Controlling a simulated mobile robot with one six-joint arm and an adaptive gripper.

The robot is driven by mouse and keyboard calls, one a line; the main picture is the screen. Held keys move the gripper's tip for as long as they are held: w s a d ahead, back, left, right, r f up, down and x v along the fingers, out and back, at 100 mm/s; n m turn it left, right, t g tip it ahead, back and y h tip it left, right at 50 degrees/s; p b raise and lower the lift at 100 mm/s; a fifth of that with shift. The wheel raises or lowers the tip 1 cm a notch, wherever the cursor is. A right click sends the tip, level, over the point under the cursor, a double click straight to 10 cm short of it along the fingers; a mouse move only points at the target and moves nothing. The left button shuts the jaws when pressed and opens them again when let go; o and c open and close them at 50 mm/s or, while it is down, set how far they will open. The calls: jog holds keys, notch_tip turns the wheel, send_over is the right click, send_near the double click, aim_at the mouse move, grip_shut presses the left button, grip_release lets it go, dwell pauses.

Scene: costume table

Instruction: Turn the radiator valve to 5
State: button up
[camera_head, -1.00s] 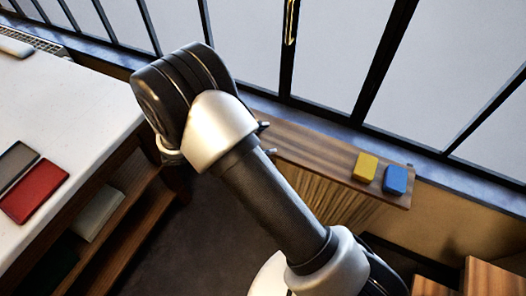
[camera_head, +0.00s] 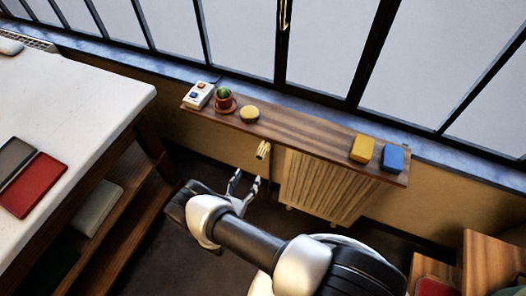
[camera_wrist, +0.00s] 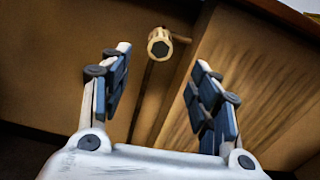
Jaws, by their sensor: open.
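The radiator valve (camera_head: 263,150) is a small cream knob at the left end of the ribbed radiator (camera_head: 325,188), under the wooden shelf. In the wrist view the valve (camera_wrist: 160,44) is ahead of and between my fingers, in the upper middle. Its round end faces me; no numbers can be read on it. My gripper (camera_head: 244,177) is open and empty, just below and left of the valve in the head view. In the wrist view my gripper (camera_wrist: 160,75) has its two fingers wide apart, with neither touching the valve.
The wooden shelf (camera_head: 300,133) above holds a switch box (camera_head: 198,95), a potted cactus (camera_head: 225,98), a round yellow item (camera_head: 249,114), a yellow block (camera_head: 363,149) and a blue block (camera_head: 393,158). A white table (camera_head: 80,100) stands left. Wooden boxes (camera_head: 490,262) stand right.

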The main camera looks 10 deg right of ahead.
aim_at(263, 151)
jog(key=b+x, duration=0.2)
jog(key=x, duration=1.3)
jog(key=shift+c, duration=0.2)
jog(key=shift+s, duration=0.1)
jog(key=c, duration=1)
